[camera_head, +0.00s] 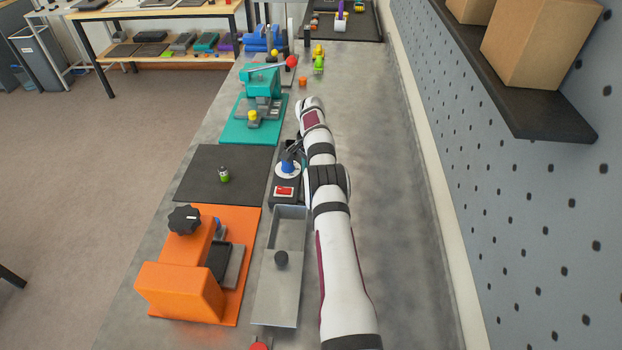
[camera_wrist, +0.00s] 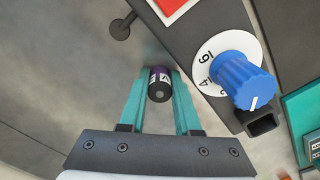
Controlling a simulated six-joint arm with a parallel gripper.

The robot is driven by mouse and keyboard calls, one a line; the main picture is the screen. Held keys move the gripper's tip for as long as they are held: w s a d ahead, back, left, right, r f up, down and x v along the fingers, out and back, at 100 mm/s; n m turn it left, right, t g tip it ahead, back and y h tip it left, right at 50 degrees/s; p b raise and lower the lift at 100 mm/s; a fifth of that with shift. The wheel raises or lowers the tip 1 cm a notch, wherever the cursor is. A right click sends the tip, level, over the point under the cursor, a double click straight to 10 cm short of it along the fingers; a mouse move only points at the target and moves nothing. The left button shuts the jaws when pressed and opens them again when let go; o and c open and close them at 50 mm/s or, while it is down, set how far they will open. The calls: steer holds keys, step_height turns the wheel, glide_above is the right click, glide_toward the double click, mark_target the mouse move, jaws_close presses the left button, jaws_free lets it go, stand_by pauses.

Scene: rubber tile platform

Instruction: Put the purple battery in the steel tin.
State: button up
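The purple battery (camera_wrist: 160,82), purple with a black end, sits between the teal fingers of my gripper (camera_wrist: 160,72) in the wrist view. Both fingers appear to touch its sides, and one end faces the camera. In the head view I cannot make the battery out; my gripper (camera_head: 292,149) is small there, near the blue dial. The steel tin (camera_head: 262,302) is a long grey box in the head view, nearer the camera than the dial device. Its far part is open, and a grey lid with a black knob (camera_head: 281,260) covers the near part.
A dark device with a blue dial (camera_wrist: 241,82) and a red screen (camera_head: 285,191) stands close beside my gripper. A green battery (camera_head: 224,175) stands on a black mat (camera_head: 200,188). An orange machine (camera_head: 180,290) is left of the tin. The bench right of my arm is clear.

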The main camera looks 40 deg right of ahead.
jaws_close()
steer(key=r, duration=0.4)
steer(key=shift+s+d+r, duration=0.1)
steer(key=shift+s+r, duration=0.1)
steer(key=shift+r, duration=0.1)
steer(key=s+d+r, duration=0.4)
steer(key=s+r, duration=0.2)
steer(key=s, duration=0.4)
steer(key=s+a+r, duration=0.1)
steer(key=s+a, duration=0.9)
steer(key=a, duration=0.4)
glide_above(288, 244)
steer(key=f, duration=0.6)
steer(key=shift+s+d+f, duration=0.2)
steer(key=shift+s+f, duration=0.05)
steer(key=shift+s, duration=0.05)
steer(key=shift+w+a+f, duration=0.1)
steer(key=shift+w+f, duration=0.05)
steer(key=shift+f, duration=0.95)
steer(key=shift+w+a+f, duration=0.1)
steer(key=shift+w+f, duration=0.05)
steer(key=shift+f, duration=0.95)
steer(key=shift+f, duration=0.1)
